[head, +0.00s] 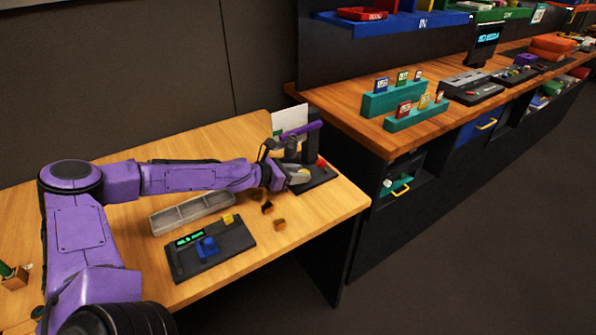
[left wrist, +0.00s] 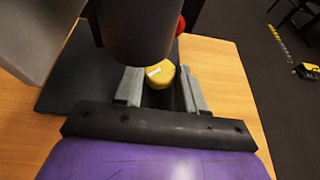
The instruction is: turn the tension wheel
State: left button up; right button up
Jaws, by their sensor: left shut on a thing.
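A dark device (head: 318,180) with an upright post and a red knob (head: 321,161) stands at the right end of the wooden table. My left gripper (head: 299,175) reaches it from the left and is shut on a small yellow wheel, probably the tension wheel. In the left wrist view the yellow wheel (left wrist: 160,74), with a pale mark on top, sits between the two grey fingers (left wrist: 160,90). A dark cylinder in front hides part of it. My right gripper is not in view.
A grey divided tray (head: 192,213) and a dark panel (head: 213,250) with a green display and blue part lie on the table (head: 130,150). Small brown blocks (head: 279,224) lie near my gripper. A longer workbench (head: 350,108) with teal racks stands behind right.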

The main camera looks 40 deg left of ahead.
pick_arm(q)
jog(key=shift+w+a+m+g+h+p, duration=0.2)
jog(key=shift+m+g+h+p, duration=0.15)
jog(key=shift+m+g+h, duration=0.75)
jog(key=shift+m+h, duration=0.3)
jog(key=shift+m, duration=0.1)
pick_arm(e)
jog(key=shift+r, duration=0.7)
pick_arm(q)
jog(key=o, duration=1)
jog(key=shift+o, duration=0.2)
jog(key=p+v, duration=0.7)
jog(key=v, duration=0.3)
jog(key=shift+a+r, duration=0.1)
jog(key=shift+r, duration=0.15)
jog(key=shift+s+a+f, duration=0.1)
jog(key=shift+s+a, duration=0.05)
jog(key=shift+s, duration=0.05)
jog(key=shift+f, duration=0.25)
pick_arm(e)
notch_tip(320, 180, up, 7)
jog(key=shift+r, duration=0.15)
